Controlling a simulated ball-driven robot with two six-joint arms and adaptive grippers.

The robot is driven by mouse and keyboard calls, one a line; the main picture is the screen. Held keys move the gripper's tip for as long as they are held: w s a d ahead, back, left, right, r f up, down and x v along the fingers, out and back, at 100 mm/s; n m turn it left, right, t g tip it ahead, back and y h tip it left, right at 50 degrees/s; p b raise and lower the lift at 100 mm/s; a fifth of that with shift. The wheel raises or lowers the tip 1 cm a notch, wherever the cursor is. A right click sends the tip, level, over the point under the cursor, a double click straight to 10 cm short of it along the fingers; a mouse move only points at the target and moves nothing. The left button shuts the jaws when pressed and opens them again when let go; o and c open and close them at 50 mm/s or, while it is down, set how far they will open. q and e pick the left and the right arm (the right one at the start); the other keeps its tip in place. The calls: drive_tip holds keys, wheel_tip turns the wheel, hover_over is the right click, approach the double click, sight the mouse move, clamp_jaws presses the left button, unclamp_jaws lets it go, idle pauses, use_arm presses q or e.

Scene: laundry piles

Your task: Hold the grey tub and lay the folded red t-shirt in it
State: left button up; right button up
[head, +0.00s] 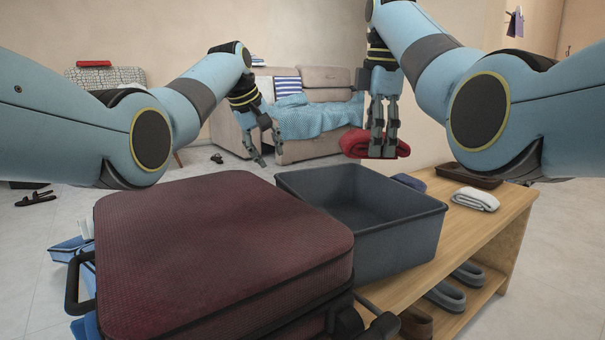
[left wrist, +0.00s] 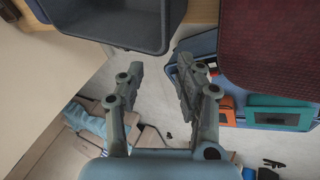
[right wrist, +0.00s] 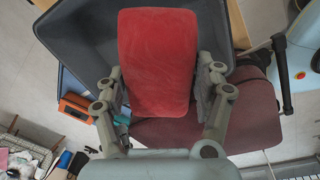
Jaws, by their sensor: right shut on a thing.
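The grey tub (head: 400,240) stands empty on the wooden bench, right of the suitcase; part of it shows in the left wrist view (left wrist: 120,22). My right gripper (head: 384,153) is shut on the folded red t-shirt (head: 354,144), holding it in the air beyond the tub's far side. In the right wrist view the t-shirt (right wrist: 158,60) lies between the fingers and hides part of the tub (right wrist: 75,35). My left gripper (head: 268,156) is open and empty, beyond the tub's far left corner, not touching it. Its fingers stand apart in the left wrist view (left wrist: 160,72).
A dark red suitcase (head: 210,240) fills the near left, close against the tub. The wooden bench (head: 485,228) also bears a white folded cloth (head: 474,199), a dark tray (head: 470,176) and a navy item (head: 409,182). Grey slippers (head: 447,296) sit on its lower shelf.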

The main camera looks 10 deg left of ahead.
use_arm(q)
drive_tip(key=s+d+g, duration=0.1)
drive_tip(key=s+d, duration=0.2)
drive_tip(key=s+d+f+g+y, duration=0.1)
drive_tip(key=s+d+g, duration=0.1)
drive_tip(key=s+d, duration=0.1)
drive_tip(key=s+d+f+g+y, duration=0.1)
drive_tip(key=s+d, duration=0.2)
drive_tip(key=shift+s+d+f+g, duration=0.1)
drive_tip(key=shift+s+d+g, duration=0.05)
drive_tip(key=shift+s+g, duration=0.15)
drive_tip(key=shift+s+f+y, duration=0.1)
drive_tip(key=shift+f+y, duration=0.2)
drive_tip(key=shift+f, duration=0.05)
wheel_tip(320, 180, down, 11)
drive_tip(key=shift+f, duration=0.1)
clamp_jaws()
